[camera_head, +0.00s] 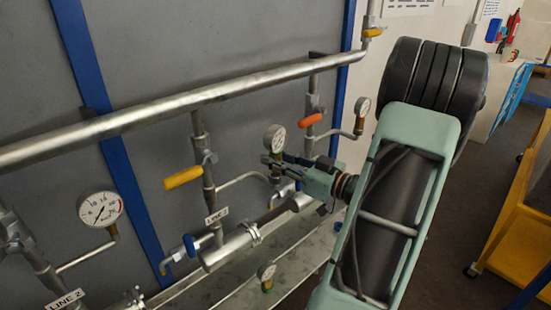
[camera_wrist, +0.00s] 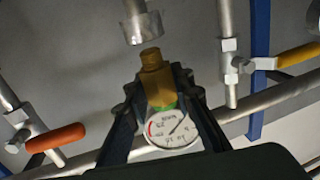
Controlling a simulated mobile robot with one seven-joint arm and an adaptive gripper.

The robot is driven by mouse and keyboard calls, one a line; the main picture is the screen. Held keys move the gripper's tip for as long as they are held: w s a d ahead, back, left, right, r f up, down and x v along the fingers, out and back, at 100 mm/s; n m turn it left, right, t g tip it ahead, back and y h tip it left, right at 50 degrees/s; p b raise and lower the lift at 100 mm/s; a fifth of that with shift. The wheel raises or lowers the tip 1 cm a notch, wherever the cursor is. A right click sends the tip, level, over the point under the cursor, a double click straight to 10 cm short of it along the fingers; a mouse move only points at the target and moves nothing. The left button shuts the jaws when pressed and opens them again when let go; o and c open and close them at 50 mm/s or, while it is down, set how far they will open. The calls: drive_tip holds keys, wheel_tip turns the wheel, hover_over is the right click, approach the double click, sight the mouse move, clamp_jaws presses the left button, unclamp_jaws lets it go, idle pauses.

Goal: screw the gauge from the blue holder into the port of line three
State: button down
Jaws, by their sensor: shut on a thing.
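My gripper (camera_wrist: 165,95) is shut on a gauge (camera_wrist: 172,130) with a white dial, a green collar and a brass stem. In the wrist view, the stem's threaded end points at a grey metal port (camera_wrist: 143,28). The end is close to the port's mouth, slightly to one side, and appears just apart from it. In the head view, the held gauge (camera_head: 275,138) is upright at my gripper (camera_head: 282,162), above a branch pipe. I cannot make out the blue holder.
A gauge with a green lower part (camera_head: 267,270) stands on the grey ledge (camera_head: 300,262) below. Fixed gauges stand left (camera_head: 100,208) and right (camera_head: 361,106). A yellow handle (camera_head: 183,177), an orange handle (camera_head: 310,120) and a long pipe (camera_head: 200,95) are close to my arm.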

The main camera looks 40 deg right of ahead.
drive_tip(key=shift+f, duration=0.15)
idle(0.3)
drive_tip(key=shift+f+b, duration=0.75)
drive_tip(key=shift+f, duration=0.15)
drive_tip(key=shift+r, duration=0.1)
drive_tip(key=m+h, duration=0.1)
drive_tip(key=h, duration=0.1)
drive_tip(key=shift+a+m+h, duration=0.15)
drive_tip(key=shift+m+h, duration=1.95)
drive_tip(key=shift+h, duration=1)
drive_tip(key=c, duration=1.6)
unclamp_jaws()
